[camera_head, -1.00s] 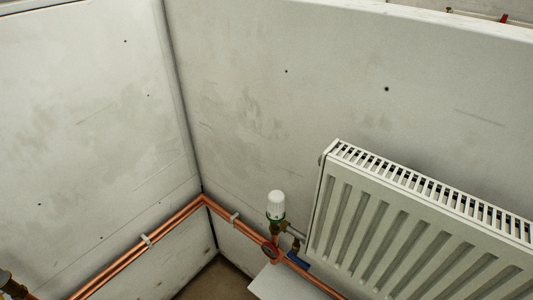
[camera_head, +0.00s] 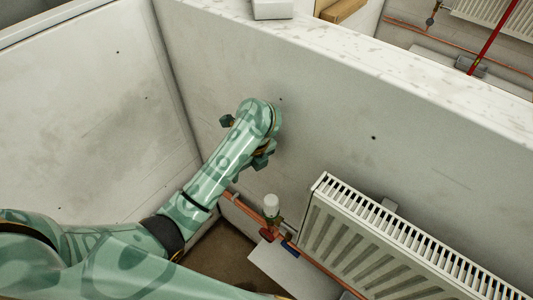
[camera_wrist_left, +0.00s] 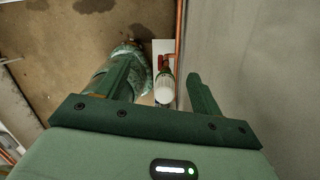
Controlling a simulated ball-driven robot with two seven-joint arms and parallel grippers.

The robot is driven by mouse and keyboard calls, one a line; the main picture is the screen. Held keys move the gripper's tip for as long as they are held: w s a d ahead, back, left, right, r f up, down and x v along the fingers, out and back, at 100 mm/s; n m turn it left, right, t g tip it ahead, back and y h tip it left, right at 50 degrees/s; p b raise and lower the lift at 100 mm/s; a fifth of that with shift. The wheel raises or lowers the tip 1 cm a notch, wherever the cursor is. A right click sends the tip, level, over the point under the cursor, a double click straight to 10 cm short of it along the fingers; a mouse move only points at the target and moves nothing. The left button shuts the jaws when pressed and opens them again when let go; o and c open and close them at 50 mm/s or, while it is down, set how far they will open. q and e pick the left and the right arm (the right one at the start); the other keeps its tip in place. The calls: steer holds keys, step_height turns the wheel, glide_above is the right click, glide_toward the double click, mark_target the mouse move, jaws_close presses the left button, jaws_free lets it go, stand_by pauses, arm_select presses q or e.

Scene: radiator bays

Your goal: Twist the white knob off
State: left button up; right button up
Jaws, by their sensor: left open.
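The white knob (camera_head: 271,203) stands upright on a valve at the left end of the radiator, above the copper pipes. My left arm reaches in from the left, and its left gripper (camera_head: 263,160) is above the knob and slightly to its left, partly hidden by the wrist. In the left wrist view, the open left gripper (camera_wrist_left: 159,70) has the white knob (camera_wrist_left: 164,91) showing between its two dark green fingers. The fingers appear apart from the knob; the depth gap is hard to judge. My right gripper is not in view.
The white radiator (camera_head: 400,240) stands right of the valve. A copper pipe (camera_head: 325,270) runs below, over a white ledge (camera_head: 280,270). The partition wall (camera_head: 330,130) rises behind, with another bay beyond. Brown floor (camera_head: 215,250) shows left of the valve.

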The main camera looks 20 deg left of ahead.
mark_target(271, 199)
arm_select(q)
steer(key=s+d+r+h, duration=0.1)
steer(key=d+r+h, duration=0.25)
steer(key=d, duration=0.25)
steer(key=shift+n+g, duration=0.3)
steer(key=shift+g, duration=0.1)
steer(key=f+b, duration=0.3)
steer(key=f, duration=0.1)
steer(key=s+d+f+b, duration=0.1)
steer(key=f+b, duration=0.2)
steer(key=f, duration=0.2)
steer(key=f+b, duration=0.2)
steer(key=f, duration=0.3)
steer(key=shift+s+d+b, duration=0.15)
steer(key=shift+b, duration=0.25)
steer(key=shift+f, duration=0.7)
steer(key=c, duration=1.1)
steer(key=shift+s+f, duration=0.1)
steer(key=shift+f, duration=0.05)
